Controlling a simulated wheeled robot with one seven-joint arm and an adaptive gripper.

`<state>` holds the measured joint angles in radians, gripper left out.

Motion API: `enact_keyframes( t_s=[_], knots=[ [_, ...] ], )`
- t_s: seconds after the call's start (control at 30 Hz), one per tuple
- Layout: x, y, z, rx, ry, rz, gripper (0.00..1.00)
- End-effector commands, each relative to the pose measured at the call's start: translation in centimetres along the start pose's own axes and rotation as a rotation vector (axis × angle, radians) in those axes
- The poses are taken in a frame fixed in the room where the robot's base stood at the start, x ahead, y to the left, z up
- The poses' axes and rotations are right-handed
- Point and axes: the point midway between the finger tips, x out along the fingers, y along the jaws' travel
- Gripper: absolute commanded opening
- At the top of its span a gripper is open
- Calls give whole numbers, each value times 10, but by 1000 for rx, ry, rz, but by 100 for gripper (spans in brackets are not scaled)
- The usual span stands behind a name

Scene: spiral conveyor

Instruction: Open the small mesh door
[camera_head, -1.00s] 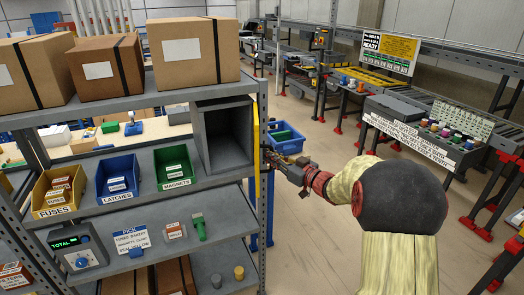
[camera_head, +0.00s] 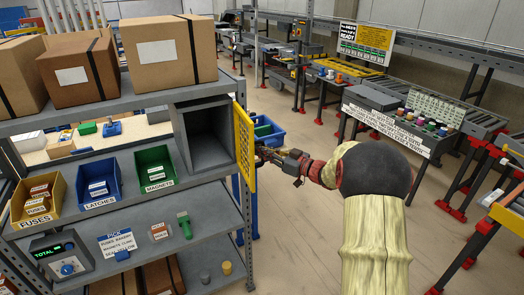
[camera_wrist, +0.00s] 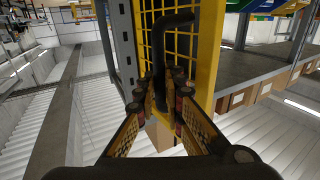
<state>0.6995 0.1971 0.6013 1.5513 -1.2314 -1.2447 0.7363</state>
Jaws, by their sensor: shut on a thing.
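The small yellow mesh door (camera_head: 244,150) stands open at the right side of a grey cubby (camera_head: 207,137) on the shelf rack. The cubby's front is uncovered and its dark inside looks empty. My gripper (camera_head: 262,153) is at the door's right side, at about mid-height. In the wrist view, the yellow mesh and frame (camera_wrist: 205,50) fill the upper middle. A dark bent handle (camera_wrist: 160,50) runs down from the door between my fingers. My gripper (camera_wrist: 160,98) is shut on this handle. The handle's lower end is partly hidden by the fingers.
Yellow, blue and green bins (camera_head: 155,170) stand on the shelf left of the cubby. Cardboard boxes (camera_head: 170,50) stand on top. A blue crate (camera_head: 266,130) is behind the door. Conveyors (camera_head: 440,120) stand at the right, with open floor between.

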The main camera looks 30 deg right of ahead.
Motion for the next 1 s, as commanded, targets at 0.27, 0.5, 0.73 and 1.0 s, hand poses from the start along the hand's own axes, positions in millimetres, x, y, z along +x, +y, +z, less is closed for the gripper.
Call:
enact_keyframes(
  t_s=[0.27, 0.5, 0.73, 1.0],
  knots=[
    [0, 0, -1, -1, 1, 1, 20],
    [0, 0, 0, -1, 1, 0, 29],
    [-1, 0, 0, 0, 0, 1, 29],
    [-36, 1, -1, 0, 1, 4, 29]
  ],
)
